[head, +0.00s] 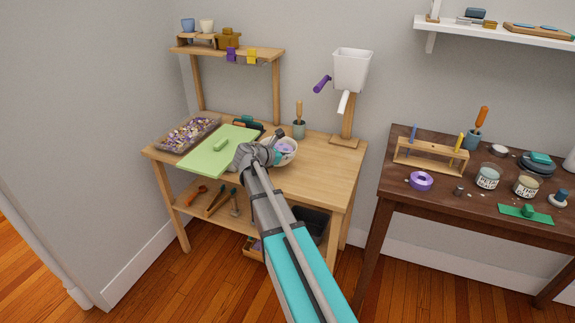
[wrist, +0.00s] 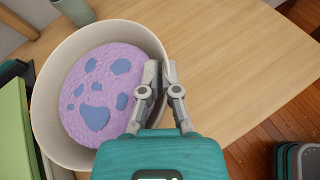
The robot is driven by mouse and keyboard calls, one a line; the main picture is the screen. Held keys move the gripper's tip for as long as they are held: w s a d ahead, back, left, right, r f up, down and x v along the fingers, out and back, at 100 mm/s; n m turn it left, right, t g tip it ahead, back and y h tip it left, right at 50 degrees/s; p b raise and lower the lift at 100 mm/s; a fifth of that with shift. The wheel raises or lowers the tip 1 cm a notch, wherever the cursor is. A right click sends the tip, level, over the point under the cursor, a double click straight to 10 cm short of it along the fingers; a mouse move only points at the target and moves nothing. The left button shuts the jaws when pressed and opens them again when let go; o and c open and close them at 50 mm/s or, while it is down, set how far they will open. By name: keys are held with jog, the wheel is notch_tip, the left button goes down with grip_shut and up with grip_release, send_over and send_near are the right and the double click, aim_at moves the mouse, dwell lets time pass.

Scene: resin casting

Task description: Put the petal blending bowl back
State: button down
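The petal blending bowl (head: 292,160) is a cream bowl on or just above the right part of the light wooden workbench; I cannot tell whether it touches. In the wrist view the bowl (wrist: 44,128) is large, with a lilac fill (wrist: 115,75) marked by blue patches. My gripper (head: 270,153) is at the bowl's near side. In the wrist view my gripper (wrist: 159,72) has one finger inside and one outside the right rim, closed on the wall. The head view partly hides the bowl behind my gripper.
A green mat (head: 208,160) lies left of the bowl, beside a petal-filled tray (head: 188,134). A tool pot (head: 298,130) and a white hopper stand (head: 351,70) are behind. The bench's right front (head: 325,180) is clear. A dark table (head: 480,215) stands right.

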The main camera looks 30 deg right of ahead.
jog(key=shift+f+b, duration=1.3)
jog(key=shift+f, duration=0.25)
jog(key=shift+f, duration=0.15)
jog(key=c, duration=0.8)
grip_release()
jog(key=shift+r, duration=0.2)
jog(key=shift+a+r, duration=0.15)
jog(key=shift+a, duration=0.1)
jog(key=p+v, duration=0.4)
jog(key=v, duration=0.7)
jog(key=shift+a+p, duration=0.25)
jog(key=shift+p, duration=0.15)
jog(key=shift+s, duration=0.2)
